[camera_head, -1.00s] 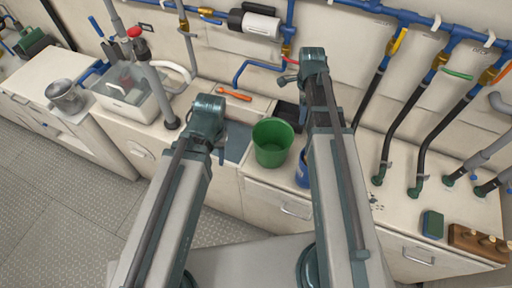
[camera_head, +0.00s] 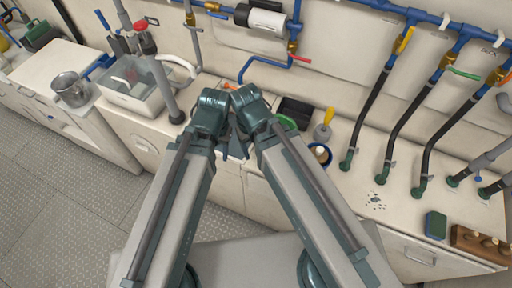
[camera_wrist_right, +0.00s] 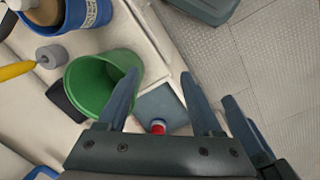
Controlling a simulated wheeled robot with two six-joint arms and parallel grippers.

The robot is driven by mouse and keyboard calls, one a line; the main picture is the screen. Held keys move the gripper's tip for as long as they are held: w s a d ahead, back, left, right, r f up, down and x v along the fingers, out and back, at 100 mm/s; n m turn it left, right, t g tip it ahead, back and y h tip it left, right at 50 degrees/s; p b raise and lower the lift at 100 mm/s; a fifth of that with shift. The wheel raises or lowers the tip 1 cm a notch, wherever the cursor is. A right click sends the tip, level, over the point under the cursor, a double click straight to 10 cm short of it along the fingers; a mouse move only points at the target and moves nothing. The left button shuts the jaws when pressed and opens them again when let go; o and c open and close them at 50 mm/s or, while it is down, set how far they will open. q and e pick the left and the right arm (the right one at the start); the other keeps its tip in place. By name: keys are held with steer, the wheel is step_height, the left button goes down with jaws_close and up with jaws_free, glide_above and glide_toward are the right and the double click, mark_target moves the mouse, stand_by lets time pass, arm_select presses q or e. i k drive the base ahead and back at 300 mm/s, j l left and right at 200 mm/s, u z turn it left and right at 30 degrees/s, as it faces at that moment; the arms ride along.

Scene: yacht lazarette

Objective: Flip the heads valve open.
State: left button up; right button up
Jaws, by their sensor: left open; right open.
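Several hoses with coloured valve handles run down from the blue pipe at the back right of the head view. They include a yellow handle (camera_head: 405,40) and a green handle (camera_head: 464,73); a red handle (camera_head: 300,58) is on the pipe further left. The label tags are too small to read, so I cannot tell which is the heads valve. My left gripper (camera_head: 231,152) is open over the counter's front edge, apart from these handles. My right gripper (camera_wrist_right: 160,105) is open beside it, near the green bucket (camera_wrist_right: 97,88), with nothing between its fingers.
A blue pot (camera_head: 320,154), a yellow-handled brush (camera_head: 324,125) and a black tray (camera_head: 295,112) stand near the bucket. A sponge (camera_head: 436,225) and a wooden block (camera_head: 478,240) lie at the right. The counter between pot and sponge is mostly clear.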

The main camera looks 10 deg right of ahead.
mark_target(449, 67)
steer(key=z, duration=1.85)
